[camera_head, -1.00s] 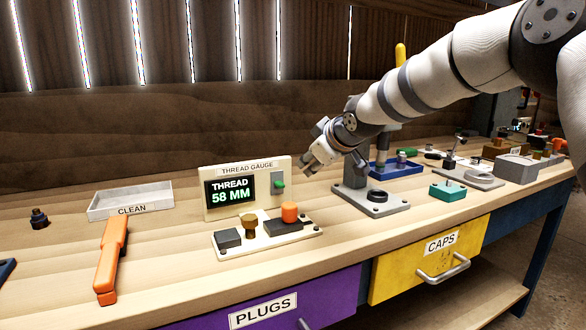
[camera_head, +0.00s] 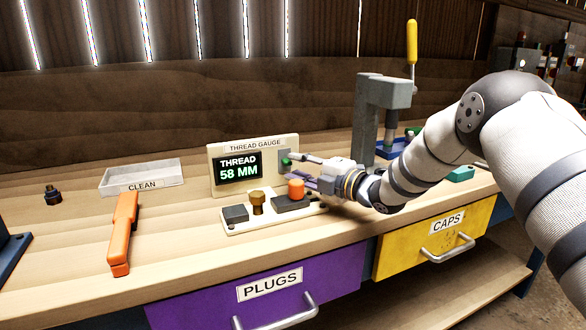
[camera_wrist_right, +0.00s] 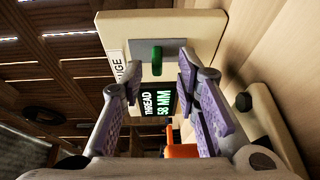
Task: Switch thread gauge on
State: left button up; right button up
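The thread gauge (camera_head: 205,177) is a cream upright panel on the bench. Its display (camera_head: 238,168) is lit in green and white and reads THREAD 58 MM. The green switch lever (camera_head: 286,161) sits on a grey plate at the panel's right; it also shows in the right wrist view (camera_wrist_right: 157,60). My right gripper (camera_head: 289,170) is open just in front of the lever. In the right wrist view its fingers (camera_wrist_right: 159,76) lie to either side of the lever; contact cannot be told. My left gripper is not in view.
A cream base with a brass fitting (camera_head: 257,200) and an orange-topped part (camera_head: 296,189) lies below my right gripper. A grey press (camera_head: 370,105) stands close on the right. An orange-handled tool (camera_head: 123,232) and the CLEAN tray (camera_head: 112,186) are at left.

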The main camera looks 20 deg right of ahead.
jog(key=shift+w+a+f, duration=0.1)
jog(key=shift+w+a, duration=0.1)
jog(key=shift+w, duration=0.2)
jog(key=shift+w+r, duration=0.15)
jog(key=shift+r, duration=0.1)
grip_shut()
jog(key=shift+a+r+g+p, duration=0.1)
jog(key=shift+r+g+p, duration=0.2)
jog(key=shift+r, duration=0.25)
jog(key=shift+r+m+g+h, duration=0.25)
jog(key=shift+m+g+h, duration=0.05)
jog(key=shift+w+f+m+g+h, duration=0.1)
jog(key=shift+w+m+g+h, duration=0.1)
jog(key=shift+g, duration=0.4)
jog(key=shift+w+m+g+h, duration=0.1)
jog(key=shift+m+g+h, duration=0.1)
jog(key=shift+g, duration=0.4)
jog(key=shift+r+g, duration=0.2)
jog(key=shift+g, duration=0.1)
